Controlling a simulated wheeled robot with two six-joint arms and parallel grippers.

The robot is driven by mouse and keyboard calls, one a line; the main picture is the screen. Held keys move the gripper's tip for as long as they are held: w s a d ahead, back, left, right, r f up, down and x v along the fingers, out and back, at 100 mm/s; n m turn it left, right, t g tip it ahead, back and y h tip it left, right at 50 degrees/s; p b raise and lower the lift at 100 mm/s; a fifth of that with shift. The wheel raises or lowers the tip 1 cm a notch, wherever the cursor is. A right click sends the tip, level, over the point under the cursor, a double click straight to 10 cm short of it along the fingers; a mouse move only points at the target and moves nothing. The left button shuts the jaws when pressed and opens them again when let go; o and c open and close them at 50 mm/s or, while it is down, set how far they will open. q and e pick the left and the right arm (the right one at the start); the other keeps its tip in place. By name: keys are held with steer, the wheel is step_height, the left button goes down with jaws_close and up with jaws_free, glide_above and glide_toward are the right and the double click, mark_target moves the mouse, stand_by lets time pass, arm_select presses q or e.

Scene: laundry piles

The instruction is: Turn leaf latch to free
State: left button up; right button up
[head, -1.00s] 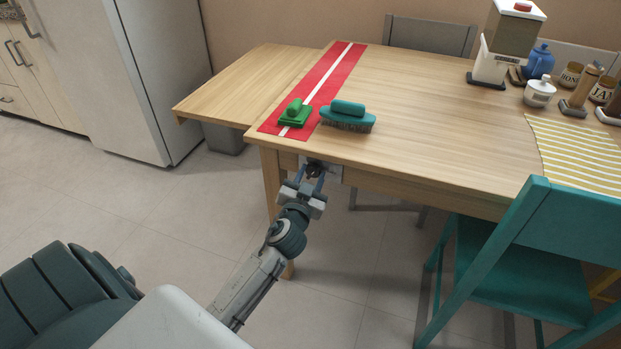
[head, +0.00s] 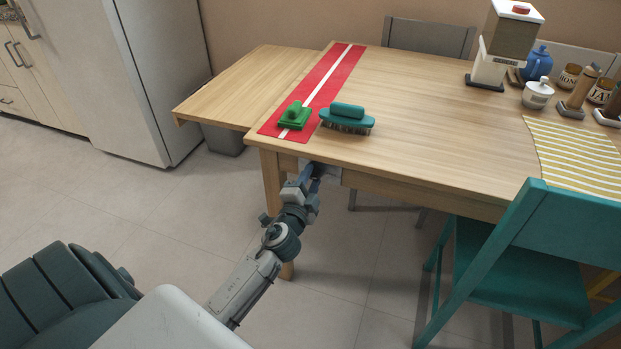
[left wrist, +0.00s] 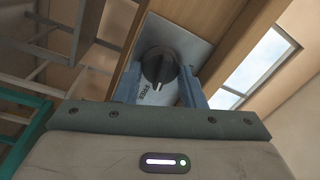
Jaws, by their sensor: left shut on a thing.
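The leaf latch (left wrist: 158,62) is a round black knob with a raised grip and a white pointer mark, on a grey metal plate (left wrist: 195,45) under the table edge. My left gripper (left wrist: 158,74) is shut on the knob, one blue finger on each side. In the head view my left gripper (head: 314,172) reaches under the table's front left corner and hides the knob. The drop leaf (head: 235,85) lies level with the table top at the left. My right gripper is not in view.
A teal chair (head: 520,240) stands at the right. A table leg (head: 271,185) is close left of my gripper. Open floor lies left.

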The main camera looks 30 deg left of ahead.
arm_select(q)
steer(key=shift+f+m, duration=0.1)
steer(key=shift+m, duration=0.8)
steer(key=o, duration=1)
steer(key=shift+s, duration=0.1)
